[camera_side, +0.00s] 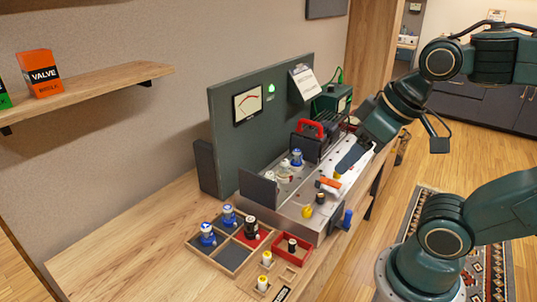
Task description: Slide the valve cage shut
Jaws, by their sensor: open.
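The valve cage appears to be the part with dark end plates on the metal amp chassis (318,215). One dark plate (258,189) stands at its left end. A red handle (310,128) shows by the dark part at its back. Between them a blue-topped valve (296,158) and clear valves (284,174) stand exposed. My gripper (345,163) is open, reaching down from the upper right over the right part of the chassis. It is to the right of the red handle and looks apart from it. The fingertips are small and partly hidden.
A sorting tray (232,257) with blue-topped and dark valves sits at the front left. A red tray (291,246) and yellow-topped pieces (266,258) are beside it. A tall green panel (230,130) with a meter stands behind the chassis. The bench's left side is clear.

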